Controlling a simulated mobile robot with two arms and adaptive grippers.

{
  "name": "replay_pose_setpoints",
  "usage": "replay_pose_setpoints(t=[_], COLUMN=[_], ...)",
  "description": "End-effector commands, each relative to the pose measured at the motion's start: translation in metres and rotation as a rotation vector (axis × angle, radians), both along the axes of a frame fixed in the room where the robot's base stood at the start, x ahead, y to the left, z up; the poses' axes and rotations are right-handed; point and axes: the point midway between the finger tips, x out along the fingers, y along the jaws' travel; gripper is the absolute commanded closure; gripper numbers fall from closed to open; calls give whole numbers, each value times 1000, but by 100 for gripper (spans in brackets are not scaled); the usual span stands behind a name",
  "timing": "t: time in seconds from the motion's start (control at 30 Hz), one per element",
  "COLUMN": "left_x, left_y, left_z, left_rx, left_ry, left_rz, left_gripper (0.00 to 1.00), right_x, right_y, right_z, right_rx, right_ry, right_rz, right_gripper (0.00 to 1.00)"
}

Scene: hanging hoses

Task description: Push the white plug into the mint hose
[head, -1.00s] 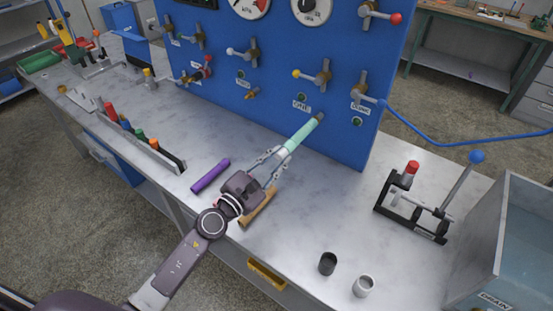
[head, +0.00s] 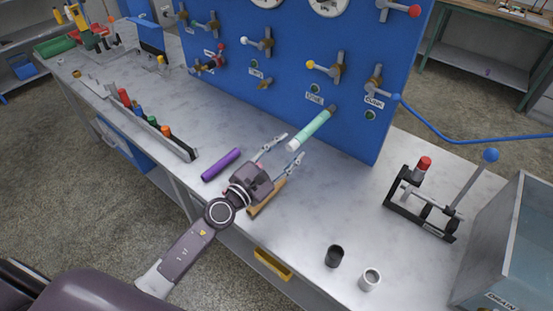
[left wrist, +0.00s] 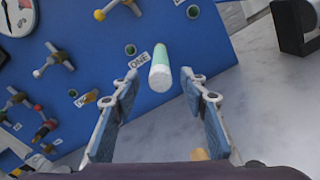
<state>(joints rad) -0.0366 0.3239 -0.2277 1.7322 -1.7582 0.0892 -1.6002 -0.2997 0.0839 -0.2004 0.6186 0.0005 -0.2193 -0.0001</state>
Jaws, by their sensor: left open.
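The mint hose (head: 314,126) sticks out from the blue panel, slanting down toward my left arm. A white end piece (head: 293,145), which looks like the white plug, sits at its near end; how deep it sits I cannot tell. In the left wrist view the white plug (left wrist: 160,79) faces me end-on, with the mint hose (left wrist: 162,55) behind it. My left gripper (head: 286,149) is open and empty, its fingers on either side of the white end and apart from it. My right gripper is not in view.
A purple tube (head: 221,165) and a tan tube (head: 267,197) lie on the bench beside my left gripper. A dark cup (head: 334,256) and a grey cup (head: 370,279) stand at the front. A black lever stand (head: 420,215) is at the right. Valves stick out of the panel.

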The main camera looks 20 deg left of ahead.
Motion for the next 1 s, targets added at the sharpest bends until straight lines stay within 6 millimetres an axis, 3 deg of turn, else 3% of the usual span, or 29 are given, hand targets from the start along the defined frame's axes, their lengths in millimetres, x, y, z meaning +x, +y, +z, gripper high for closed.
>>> replay_pose_setpoints(t=[0.13,0.37,0.7,1.0], left_x=[-26,-48,-96,-106], left_y=[8,16,34,37], left_z=[-2,-1,-2,-1], left_rx=[5,6,2,-2], left_ry=[5,2,5,2], left_rz=[-5,-6,-1,-2], left_gripper=[60,60,60,60], right_x=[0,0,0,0], right_y=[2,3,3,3], right_z=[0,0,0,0], right_rx=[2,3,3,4], right_ry=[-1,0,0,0], right_rz=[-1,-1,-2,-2], right_gripper=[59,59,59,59])
